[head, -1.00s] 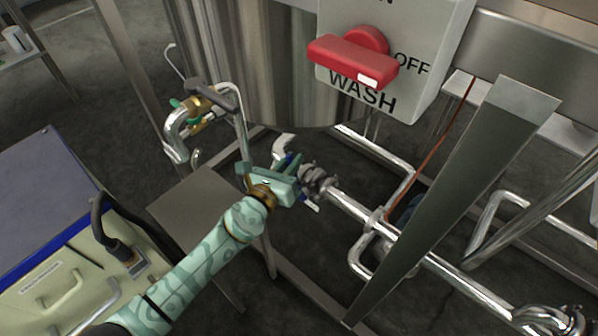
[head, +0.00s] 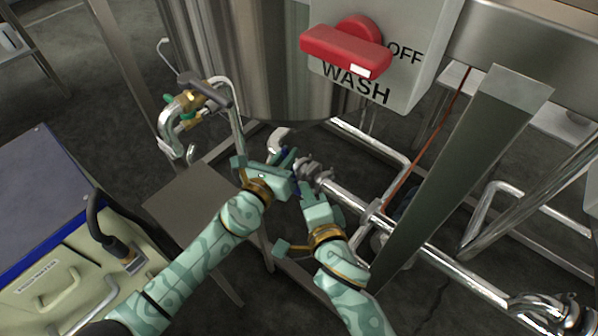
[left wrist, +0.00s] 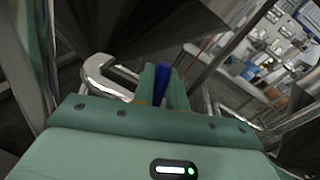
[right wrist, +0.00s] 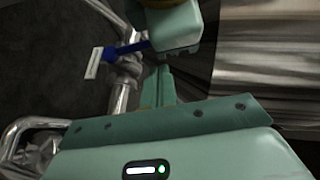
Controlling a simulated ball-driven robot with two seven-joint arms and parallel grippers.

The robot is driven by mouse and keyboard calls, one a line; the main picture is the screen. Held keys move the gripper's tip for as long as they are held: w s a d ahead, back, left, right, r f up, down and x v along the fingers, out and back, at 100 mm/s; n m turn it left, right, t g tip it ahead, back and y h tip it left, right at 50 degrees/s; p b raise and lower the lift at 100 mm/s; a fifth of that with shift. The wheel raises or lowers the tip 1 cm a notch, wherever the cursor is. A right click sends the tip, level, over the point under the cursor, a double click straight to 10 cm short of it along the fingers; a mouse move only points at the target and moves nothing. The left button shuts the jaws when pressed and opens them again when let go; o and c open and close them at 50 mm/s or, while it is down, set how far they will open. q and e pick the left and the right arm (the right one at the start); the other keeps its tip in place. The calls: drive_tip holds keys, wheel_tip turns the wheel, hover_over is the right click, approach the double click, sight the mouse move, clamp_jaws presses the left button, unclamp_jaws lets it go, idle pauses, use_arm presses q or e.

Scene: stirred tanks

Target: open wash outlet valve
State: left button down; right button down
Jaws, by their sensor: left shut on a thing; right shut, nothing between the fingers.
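The wash outlet valve sits on the pipe below the steel tank; its blue handle shows in the right wrist view (right wrist: 126,50), with a white end piece, and in the left wrist view (left wrist: 162,72). My left gripper (head: 287,162) is shut on the blue handle, which stands between its fingers in the left wrist view and is mostly covered in the head view. My right gripper (head: 306,184) is shut and empty, just below the left one, beside the valve. Its closed fingers also show in the right wrist view (right wrist: 158,84), close to the handle and my left gripper.
A grey box marked WASH (head: 405,75) with a red switch (head: 345,50) hangs above. A slanted steel leg (head: 455,175) and pipes (head: 400,230) stand right of the grippers. A brass-fitted pipe (head: 188,105) is at left, above a grey plate (head: 195,210). A cabinet (head: 60,240) is lower left.

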use_arm(q)
drive_tip(key=shift+f, duration=0.15)
use_arm(e)
drive_tip(key=x, duration=0.7)
